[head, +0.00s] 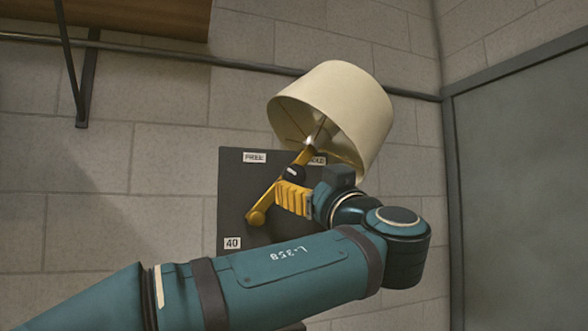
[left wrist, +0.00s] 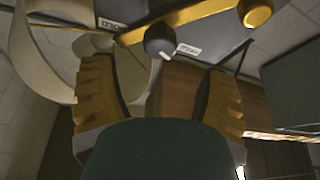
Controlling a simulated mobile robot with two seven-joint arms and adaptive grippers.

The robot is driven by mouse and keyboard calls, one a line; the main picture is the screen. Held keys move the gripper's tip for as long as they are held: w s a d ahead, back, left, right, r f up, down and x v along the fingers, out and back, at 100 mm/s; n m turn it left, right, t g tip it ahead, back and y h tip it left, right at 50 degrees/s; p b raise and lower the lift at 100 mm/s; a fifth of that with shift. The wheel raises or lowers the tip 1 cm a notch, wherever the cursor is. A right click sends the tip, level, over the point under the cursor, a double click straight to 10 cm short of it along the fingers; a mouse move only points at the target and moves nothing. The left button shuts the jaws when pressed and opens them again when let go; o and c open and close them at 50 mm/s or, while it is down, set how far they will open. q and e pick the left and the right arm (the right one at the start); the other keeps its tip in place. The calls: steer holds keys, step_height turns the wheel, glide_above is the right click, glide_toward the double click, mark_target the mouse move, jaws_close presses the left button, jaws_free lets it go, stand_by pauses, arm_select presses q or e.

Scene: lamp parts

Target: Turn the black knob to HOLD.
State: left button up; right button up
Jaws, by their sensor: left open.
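The black knob (head: 292,171) sits on the yellow lamp arm (head: 259,215), in front of a dark panel (head: 230,195). A small pale mark shows on the knob; I cannot tell exactly where it points. The FREE label (head: 254,157) is up left of the knob. The HOLD label (head: 318,160) is up right, partly hidden. My left gripper (head: 279,194) is just below the knob, its yellow fingers overlapping the lamp arm in the picture. In the left wrist view the fingers are apart and empty (left wrist: 157,68), with the knob (left wrist: 160,39) beyond the gap. My right gripper is out of view.
A cream lampshade (head: 345,105) hangs at the upper end of the lamp arm, close above my left wrist. A label reading 40 (head: 232,243) is low on the panel. A wooden shelf (head: 120,15) is at upper left. The wall left of the panel is clear.

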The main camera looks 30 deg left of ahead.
mark_target(296, 174)
arm_select(q)
steer(key=p+x, duration=0.1)
steer(key=x, duration=0.6)
steer(key=shift+w+a+p, duration=0.1)
steer(key=shift+p, duration=0.25)
steer(key=c, duration=1.2)
